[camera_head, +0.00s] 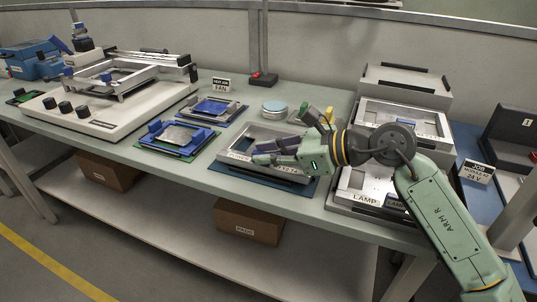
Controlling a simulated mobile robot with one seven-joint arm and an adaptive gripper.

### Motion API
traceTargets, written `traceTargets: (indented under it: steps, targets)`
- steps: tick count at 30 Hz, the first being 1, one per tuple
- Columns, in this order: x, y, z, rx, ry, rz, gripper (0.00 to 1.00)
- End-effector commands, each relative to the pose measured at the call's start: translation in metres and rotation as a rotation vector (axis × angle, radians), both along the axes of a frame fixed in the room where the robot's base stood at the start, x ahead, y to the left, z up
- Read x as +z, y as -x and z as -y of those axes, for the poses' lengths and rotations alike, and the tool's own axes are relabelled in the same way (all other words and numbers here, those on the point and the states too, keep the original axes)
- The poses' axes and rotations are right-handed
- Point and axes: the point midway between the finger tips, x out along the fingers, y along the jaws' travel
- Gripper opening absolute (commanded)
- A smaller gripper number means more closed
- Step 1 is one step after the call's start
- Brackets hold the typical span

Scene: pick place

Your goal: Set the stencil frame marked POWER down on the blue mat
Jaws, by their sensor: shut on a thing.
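A grey metal stencil frame (236,156) is at the middle of the bench, over the blue mat (222,170). Small lettering shows on its front edge but is too small to read surely. The mat shows as a blue border along its front and left. My gripper (268,152) reaches in from the right and is shut on the frame; the fingers and wrist hide part of it. I cannot tell whether the frame touches the mat or is slightly above it.
Blue fixtures (178,138) lie left of the mat. A stencil printer (105,105) stands further left. Stacked frames marked LAMP (365,198) stand close on the right. A round tin (274,108) and a FAN sign (221,85) are behind. The bench's front edge is near the mat.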

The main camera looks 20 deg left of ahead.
Motion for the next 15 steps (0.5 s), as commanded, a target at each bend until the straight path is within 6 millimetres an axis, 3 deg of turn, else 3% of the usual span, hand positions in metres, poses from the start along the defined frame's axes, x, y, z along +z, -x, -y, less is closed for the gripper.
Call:
traceTargets:
  steps: [15]
  targets:
    - [-0.0071, 0.0000, -0.0002, 0.000, -0.001, 0.001, 0.00]
